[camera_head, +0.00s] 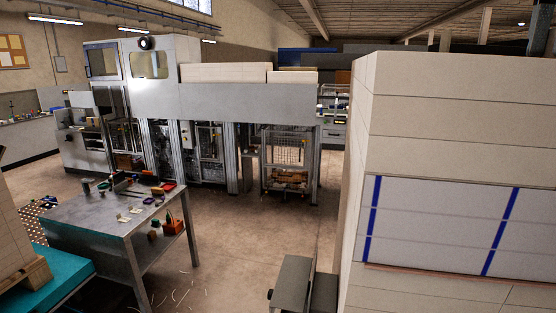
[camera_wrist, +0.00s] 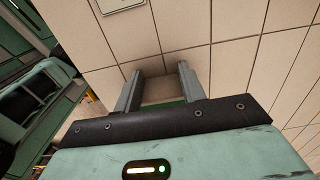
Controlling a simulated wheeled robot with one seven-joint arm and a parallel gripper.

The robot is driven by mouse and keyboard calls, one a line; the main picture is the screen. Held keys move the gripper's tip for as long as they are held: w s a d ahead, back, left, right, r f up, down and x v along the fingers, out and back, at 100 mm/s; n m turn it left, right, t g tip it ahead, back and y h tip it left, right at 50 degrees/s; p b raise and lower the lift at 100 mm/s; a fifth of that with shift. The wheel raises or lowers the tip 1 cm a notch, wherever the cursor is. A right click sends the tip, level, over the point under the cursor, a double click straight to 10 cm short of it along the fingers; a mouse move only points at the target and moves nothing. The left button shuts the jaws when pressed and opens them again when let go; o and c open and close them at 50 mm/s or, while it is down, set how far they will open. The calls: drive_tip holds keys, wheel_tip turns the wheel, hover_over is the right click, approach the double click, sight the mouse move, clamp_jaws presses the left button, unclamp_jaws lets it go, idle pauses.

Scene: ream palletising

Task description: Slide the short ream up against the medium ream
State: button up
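Pale wrapped reams fill most of the wrist view, their surface (camera_wrist: 240,60) crossed by dark seams. I cannot tell which is the short ream and which is the medium ream. My gripper (camera_wrist: 160,82) has its two grey fingers apart, pointing at this pale surface. A shaded beige patch shows between the fingers, and I see nothing clearly clamped there. Whether the fingertips touch the surface is unclear. In the head view a tall stack of pale reams (camera_head: 440,125) stands close on the right. My gripper does not show in the head view.
A strapped pale panel (camera_head: 440,225) with blue bands shows on the stack's face. A metal workbench (camera_head: 85,218) with tools stands at left, near a teal platform (camera_head: 62,280) bearing a wooden pallet. A large grey machine (camera_head: 240,104) stands behind. Open floor (camera_head: 240,230) lies between.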

drive_tip(key=shift+s+d+p, duration=0.1)
drive_tip(key=shift+s+d, duration=0.1)
drive_tip(key=shift+d, duration=0.5)
drive_tip(key=shift+s+d+p, duration=0.15)
drive_tip(key=shift+s+d, duration=0.05)
drive_tip(key=shift+d, duration=0.55)
drive_tip(key=shift+s+d+p, duration=0.1)
drive_tip(key=shift+s+d, duration=0.1)
drive_tip(key=shift+d, duration=0.5)
drive_tip(key=shift+d, duration=0.15)
drive_tip(key=shift+s+d, duration=0.25)
drive_tip(key=shift+d, duration=0.45)
drive_tip(key=shift+a+p, duration=0.15)
drive_tip(key=shift+p, duration=0.15)
drive_tip(key=shift+r+p, duration=1.55)
drive_tip(key=shift+p, duration=0.05)
drive_tip(key=shift+w+a+r+p, duration=0.1)
drive_tip(key=shift+a+r+p, duration=0.1)
drive_tip(key=shift+r+p, duration=0.25)
drive_tip(key=shift+w+a+r+p, duration=0.1)
drive_tip(key=shift+a+r+p, duration=0.05)
drive_tip(key=shift+r+p, duration=0.3)
drive_tip(key=shift+w+a+r, duration=0.1)
drive_tip(key=shift+a+r, duration=0.2)
drive_tip(key=shift+r, duration=0.25)
drive_tip(key=shift+w+a+r, duration=0.1)
drive_tip(key=shift+a+r, duration=0.2)
drive_tip(key=shift+r, duration=0.2)
